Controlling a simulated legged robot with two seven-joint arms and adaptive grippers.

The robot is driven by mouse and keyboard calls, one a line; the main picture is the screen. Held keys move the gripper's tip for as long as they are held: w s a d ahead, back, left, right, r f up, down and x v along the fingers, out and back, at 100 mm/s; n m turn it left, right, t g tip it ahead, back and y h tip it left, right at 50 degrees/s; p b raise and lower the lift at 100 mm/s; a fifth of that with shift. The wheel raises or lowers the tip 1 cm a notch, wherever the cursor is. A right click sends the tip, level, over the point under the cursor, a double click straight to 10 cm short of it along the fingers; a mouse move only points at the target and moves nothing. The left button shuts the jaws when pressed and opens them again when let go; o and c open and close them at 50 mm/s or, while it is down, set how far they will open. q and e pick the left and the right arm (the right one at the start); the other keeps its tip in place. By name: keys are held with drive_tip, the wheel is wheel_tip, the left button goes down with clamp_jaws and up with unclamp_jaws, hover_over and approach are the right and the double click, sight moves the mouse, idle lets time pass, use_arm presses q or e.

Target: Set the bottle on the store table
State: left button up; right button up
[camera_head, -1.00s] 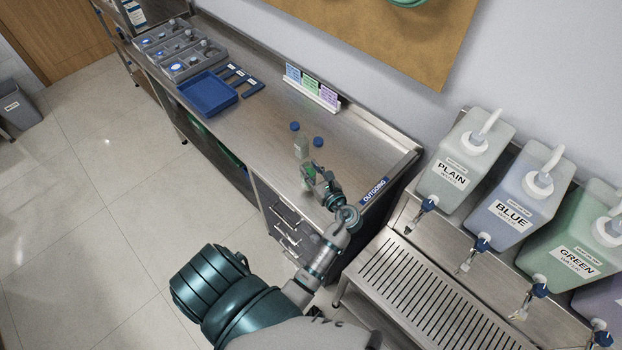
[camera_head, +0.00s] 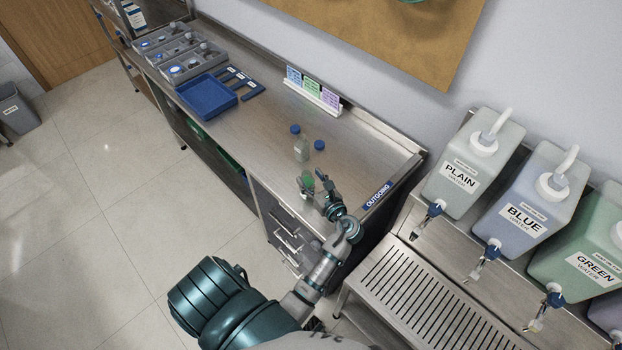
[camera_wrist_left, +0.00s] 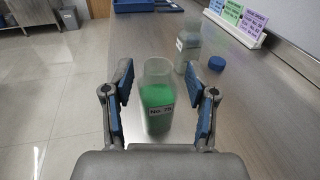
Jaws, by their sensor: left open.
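A clear bottle with green liquid and a white label (camera_wrist_left: 158,100) stands upright on the steel table; it also shows in the head view (camera_head: 308,179). No cap shows on it. My left gripper (camera_wrist_left: 167,90) is open, its blue-padded fingers on either side of the bottle with visible gaps. In the head view, the left gripper (camera_head: 316,184) is at the bottle near the table's front right. A second, pale bottle (camera_wrist_left: 189,48) stands just behind; it also shows in the head view (camera_head: 301,149). My right gripper is out of view.
A blue cap (camera_head: 319,145) lies by the pale bottle; another (camera_head: 295,129) is on or behind that bottle. A blue tray (camera_head: 208,96), grey racks and a card holder (camera_head: 313,92) stand farther along. Water containers (camera_head: 472,165) stand right, beyond the OUTGOING edge. Mid-table is clear.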

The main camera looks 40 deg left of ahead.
use_arm(q)
drive_tip(key=f+p+v, duration=0.1)
drive_tip(key=p+v, duration=0.3)
drive_tip(key=v, duration=0.7)
drive_tip(key=shift+s+d+r, duration=0.15)
drive_tip(key=shift+d+r, duration=0.25)
drive_tip(key=shift+r, duration=0.15)
drive_tip(key=shift+a, duration=0.2)
